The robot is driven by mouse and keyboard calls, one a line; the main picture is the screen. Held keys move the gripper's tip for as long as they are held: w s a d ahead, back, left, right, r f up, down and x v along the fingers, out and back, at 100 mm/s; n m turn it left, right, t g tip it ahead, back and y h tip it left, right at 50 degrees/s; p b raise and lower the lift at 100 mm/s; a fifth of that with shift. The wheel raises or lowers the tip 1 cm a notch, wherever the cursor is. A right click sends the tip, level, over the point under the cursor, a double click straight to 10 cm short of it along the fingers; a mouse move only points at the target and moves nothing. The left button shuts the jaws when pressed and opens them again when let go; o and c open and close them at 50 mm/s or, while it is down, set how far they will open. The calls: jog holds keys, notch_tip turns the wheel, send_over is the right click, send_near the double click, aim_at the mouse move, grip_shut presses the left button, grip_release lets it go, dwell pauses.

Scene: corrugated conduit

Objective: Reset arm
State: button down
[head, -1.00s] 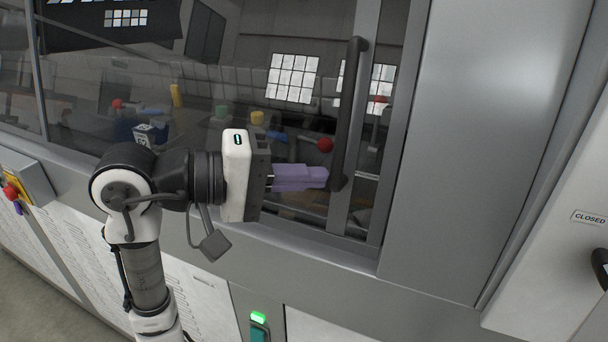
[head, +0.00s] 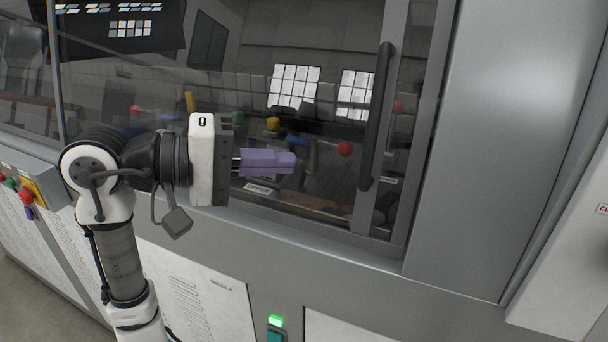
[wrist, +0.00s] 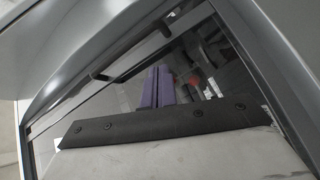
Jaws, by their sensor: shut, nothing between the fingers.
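My gripper (head: 292,163) has purple fingers that are shut with nothing between them. In the head view it points right, in front of the machine's glass door (head: 300,200), left of the black vertical door handle (head: 377,120) and apart from it. In the wrist view the purple fingers (wrist: 158,86) stand side by side, closed, with the glass and metal frame beyond them. The dark handle (wrist: 103,76) seems to show at the upper left there.
A grey metal panel (head: 490,130) stands right of the door. A lit green switch (head: 276,322) is on the lower front. A control box with a red button (head: 26,196) is at the left. Colored knobs, one red (head: 345,148), show behind the glass.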

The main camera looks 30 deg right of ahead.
jog(key=b+v, duration=0.1)
jog(key=v, duration=0.4)
jog(key=shift+r, duration=0.1)
